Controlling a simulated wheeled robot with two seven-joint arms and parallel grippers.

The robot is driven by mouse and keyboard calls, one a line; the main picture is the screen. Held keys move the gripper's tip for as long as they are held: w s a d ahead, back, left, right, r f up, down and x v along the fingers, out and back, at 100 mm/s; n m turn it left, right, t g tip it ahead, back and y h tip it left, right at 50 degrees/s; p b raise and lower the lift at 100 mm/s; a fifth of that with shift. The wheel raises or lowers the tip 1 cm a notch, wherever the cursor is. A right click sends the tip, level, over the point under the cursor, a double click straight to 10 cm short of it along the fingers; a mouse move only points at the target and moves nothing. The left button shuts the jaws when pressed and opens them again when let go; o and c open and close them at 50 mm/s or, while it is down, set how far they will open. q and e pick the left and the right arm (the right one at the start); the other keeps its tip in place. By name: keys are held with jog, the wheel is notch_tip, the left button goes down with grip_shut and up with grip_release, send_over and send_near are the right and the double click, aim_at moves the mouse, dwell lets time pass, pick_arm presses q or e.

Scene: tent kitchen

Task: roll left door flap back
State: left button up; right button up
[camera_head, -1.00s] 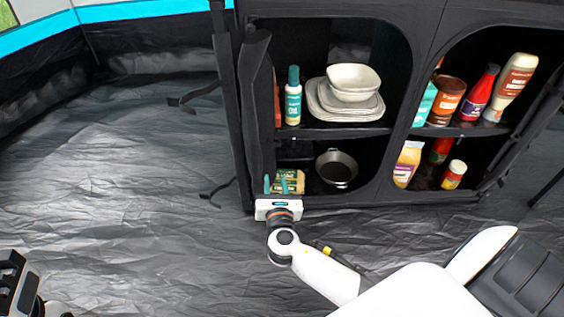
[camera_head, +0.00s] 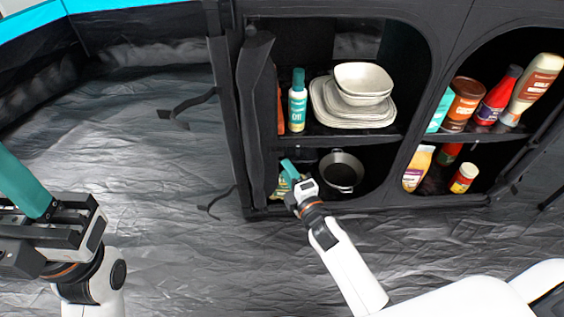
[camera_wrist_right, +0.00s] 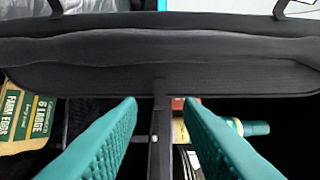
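The left door flap (camera_head: 256,100) is black fabric gathered in a long, thick upright bundle along the left edge of the cabinet's left opening. In the right wrist view the flap (camera_wrist_right: 150,50) runs across the upper part as a thick fold. My right gripper (camera_head: 290,170) is low in the left opening, right of the flap's lower end. Its teal fingers are apart in the right wrist view (camera_wrist_right: 160,103), with a narrow black strip (camera_wrist_right: 160,150) showing between them, apparently not gripped. My left gripper (camera_head: 30,200) is at the far left, away from the cabinet; its finger gap is unclear.
Shelves hold a white-green bottle (camera_head: 297,100), stacked dishes (camera_head: 350,105), a pan (camera_head: 341,172), and several bottles at right. An egg carton (camera_wrist_right: 25,120) is near my right gripper. Two black straps (camera_head: 190,105) (camera_head: 215,200) hang left of the cabinet. The left floor is clear.

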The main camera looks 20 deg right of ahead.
aim_at(278, 155)
jog(key=w, duration=0.3)
jog(key=w+b, duration=0.1)
jog(key=w, duration=0.1)
jog(key=shift+a, duration=0.25)
grip_shut()
